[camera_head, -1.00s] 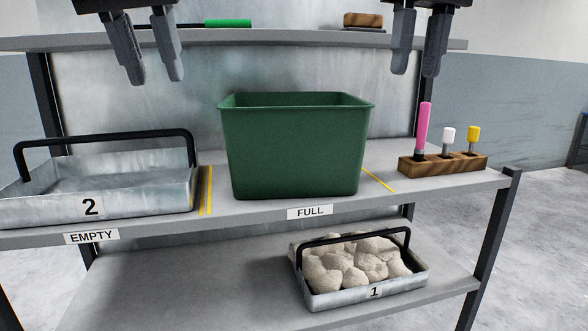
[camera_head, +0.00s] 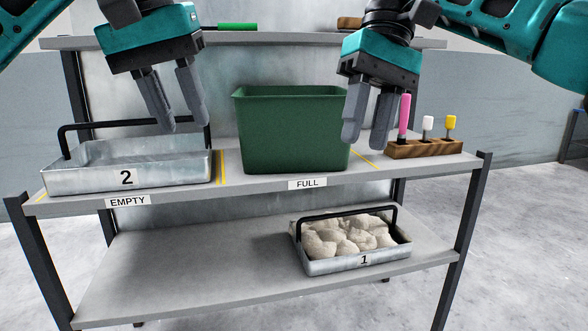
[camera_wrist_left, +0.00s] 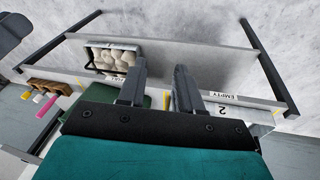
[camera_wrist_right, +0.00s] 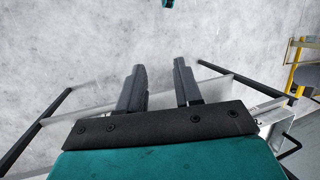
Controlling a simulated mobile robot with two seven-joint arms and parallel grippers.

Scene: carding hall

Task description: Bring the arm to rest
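My left gripper (camera_head: 180,128) is in front of and above the metal tray marked 2 in the head view. Its fingers are apart with nothing between them; the gap also shows in the left wrist view (camera_wrist_left: 160,76). My right gripper (camera_head: 367,142) is in front of the green bin's right edge, left of the pink-handled tool. Its fingers are apart and empty, as the right wrist view also shows (camera_wrist_right: 161,78). The right gripper hides part of the bin's right side, and the left gripper hides part of the tray's back and handle.
Tray 2 (camera_head: 85,182) stands empty over the EMPTY label. The green bin (camera_head: 290,135) stands over the FULL label. A wooden block (camera_head: 425,149) holds pink, white and yellow tools. Tray 1 (camera_head: 335,268), full of pale lumps, is on the lower shelf (camera_head: 190,280), whose left part is bare.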

